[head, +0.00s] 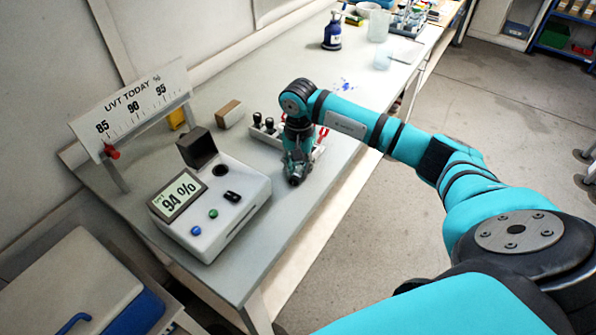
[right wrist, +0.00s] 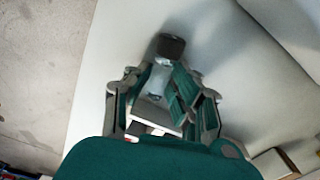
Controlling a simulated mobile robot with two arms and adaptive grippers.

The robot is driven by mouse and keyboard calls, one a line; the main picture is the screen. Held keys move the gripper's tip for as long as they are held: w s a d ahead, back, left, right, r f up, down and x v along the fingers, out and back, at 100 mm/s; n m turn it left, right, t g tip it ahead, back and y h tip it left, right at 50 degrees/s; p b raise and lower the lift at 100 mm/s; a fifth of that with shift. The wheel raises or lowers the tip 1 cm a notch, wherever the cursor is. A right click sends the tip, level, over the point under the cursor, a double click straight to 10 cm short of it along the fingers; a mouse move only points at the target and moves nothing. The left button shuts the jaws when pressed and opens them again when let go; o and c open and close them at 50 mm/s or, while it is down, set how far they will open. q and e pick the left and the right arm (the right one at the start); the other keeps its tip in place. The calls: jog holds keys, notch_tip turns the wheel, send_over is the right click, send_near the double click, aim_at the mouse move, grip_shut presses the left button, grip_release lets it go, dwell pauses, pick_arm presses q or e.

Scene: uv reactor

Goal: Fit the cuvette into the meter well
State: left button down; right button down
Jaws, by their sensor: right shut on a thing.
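The white meter (head: 248,185) stands on the bench in the head view, its display reading 94 %. Its round dark well (head: 221,171) is open, with the black lid (head: 197,147) raised behind it. My right gripper (head: 296,175) is over the bench to the right of the meter, apart from it, pointing down. In the right wrist view the right gripper (right wrist: 158,92) is shut on a clear cuvette (right wrist: 158,78) with a black cap (right wrist: 171,46). My left gripper is not in view.
A white rack (head: 262,138) with black-capped vials stands just behind my right gripper. A brown-and-white box (head: 229,114) and the UVT TODAY scale board (head: 135,108) stand farther back. A blue bottle (head: 333,32) stands up the bench.

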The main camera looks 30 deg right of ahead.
aim_at(300, 171)
jog(key=shift+r, duration=0.1)
jog(key=shift+r+b, duration=0.5)
jog(key=shift+r, duration=0.15)
jog(key=shift+s+a+r+b, duration=0.1)
jog(key=shift+s+r+b, duration=0.2)
jog(key=shift+r, duration=0.15)
jog(key=shift+s+r+b, duration=0.15)
jog(key=shift+r+b, duration=0.15)
jog(key=shift+r, duration=0.15)
jog(key=s+a+r+b, duration=0.2)
jog(key=s+a+b, duration=0.15)
jog(key=s, duration=1.05)
jog(key=a+f+n, duration=0.1)
jog(key=a+n, duration=0.9)
jog(key=shift+s+a+n+b, duration=0.15)
jog(key=shift+n+b, duration=0.15)
jog(key=shift+n, duration=0.1)
